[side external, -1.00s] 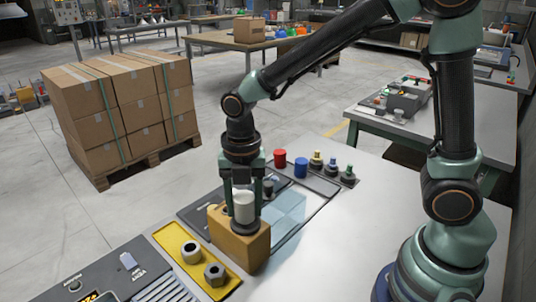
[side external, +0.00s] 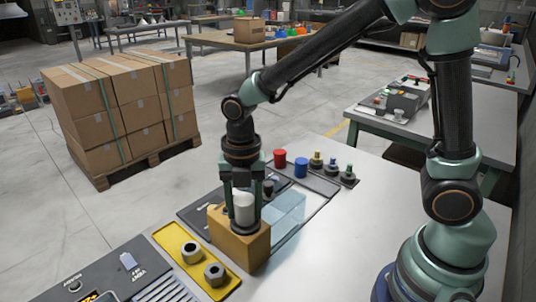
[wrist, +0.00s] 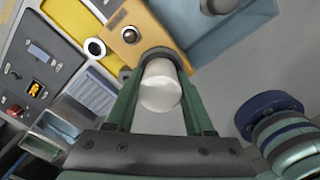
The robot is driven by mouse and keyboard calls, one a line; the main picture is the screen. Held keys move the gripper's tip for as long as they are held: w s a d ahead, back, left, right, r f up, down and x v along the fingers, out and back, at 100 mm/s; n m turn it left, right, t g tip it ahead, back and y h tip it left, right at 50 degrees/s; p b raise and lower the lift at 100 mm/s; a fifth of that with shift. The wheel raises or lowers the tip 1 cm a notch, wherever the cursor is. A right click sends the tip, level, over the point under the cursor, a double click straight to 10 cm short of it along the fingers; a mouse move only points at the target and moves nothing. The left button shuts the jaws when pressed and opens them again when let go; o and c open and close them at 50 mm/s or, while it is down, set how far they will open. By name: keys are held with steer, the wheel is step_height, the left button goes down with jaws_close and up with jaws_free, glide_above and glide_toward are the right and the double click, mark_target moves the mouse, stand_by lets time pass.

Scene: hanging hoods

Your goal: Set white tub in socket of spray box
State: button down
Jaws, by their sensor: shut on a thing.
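The white tub (side external: 244,207) is upright between the fingers of my gripper (side external: 245,210), which is shut on it. In the wrist view, the tub (wrist: 161,88) sits between the green fingers of my gripper (wrist: 160,95). A dark round socket (wrist: 158,52) on the box shows just behind the tub. The tub's lower end is at this ring. How far it is inside is hidden.
A clear blue box (side external: 287,210) stands right beside the spray box. A yellow tray (side external: 178,243) with two grey hex nuts lies at the front left. A red cylinder (side external: 280,158), a blue cylinder (side external: 301,167) and several small knobbed pieces stand behind. The tabletop at right is clear.

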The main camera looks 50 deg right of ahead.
steer(key=shift+f, duration=0.3)
jaws_free()
stand_by(0.3)
steer(key=shift+r, duration=3.5)
steer(key=s+d+r+m+t, duration=0.2)
steer(key=d+m, duration=0.4)
steer(key=m, duration=0.7)
steer(key=s+d+r+m+t, duration=0.3)
steer(key=d+m, duration=0.3)
steer(key=m, duration=0.8)
steer(key=shift+s+r, duration=0.55)
steer(key=shift+r, duration=0.1)
